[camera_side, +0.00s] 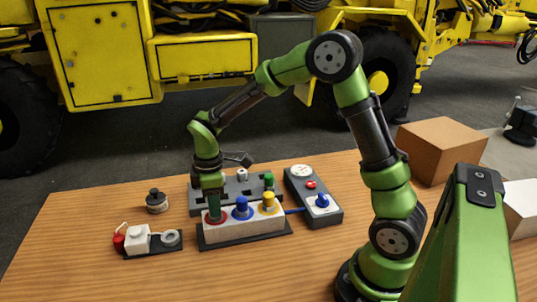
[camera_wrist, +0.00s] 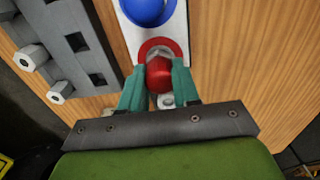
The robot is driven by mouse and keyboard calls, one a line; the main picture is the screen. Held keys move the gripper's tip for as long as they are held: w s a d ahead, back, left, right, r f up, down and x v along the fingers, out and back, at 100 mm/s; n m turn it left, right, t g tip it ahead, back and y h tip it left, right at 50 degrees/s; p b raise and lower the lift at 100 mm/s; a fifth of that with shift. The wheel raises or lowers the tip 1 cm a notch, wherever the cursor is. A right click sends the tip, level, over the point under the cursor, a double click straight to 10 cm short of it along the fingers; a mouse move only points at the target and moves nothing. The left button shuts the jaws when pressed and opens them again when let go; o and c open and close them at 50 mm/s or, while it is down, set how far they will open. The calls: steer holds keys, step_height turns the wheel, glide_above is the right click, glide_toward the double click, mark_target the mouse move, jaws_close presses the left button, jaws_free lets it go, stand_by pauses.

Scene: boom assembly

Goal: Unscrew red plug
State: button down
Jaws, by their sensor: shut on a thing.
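The red plug (camera_wrist: 159,76) sits at the end of the white block (camera_wrist: 128,32), above a red ring (camera_wrist: 150,46). In the side view the white block (camera_side: 243,227) stands on a dark base, and the red ring (camera_side: 213,217) shows at its left end. My gripper (camera_wrist: 159,82) points down over this end, with its green fingers shut on both sides of the red plug. In the side view my gripper (camera_side: 213,206) hides most of the plug. I cannot tell whether the plug is still threaded in.
Blue (camera_side: 241,207) and yellow (camera_side: 268,203) plugs stand beside the red one on the block. A grey socketed block (camera_side: 230,190) lies behind. A grey box with a blue knob (camera_side: 322,202) is at right. A small white fixture (camera_side: 138,239) and black cylinder (camera_side: 157,202) are at left.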

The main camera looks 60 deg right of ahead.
steer(key=n, duration=1.2)
steer(key=shift+r, duration=0.1)
steer(key=c, duration=0.9)
jaws_free()
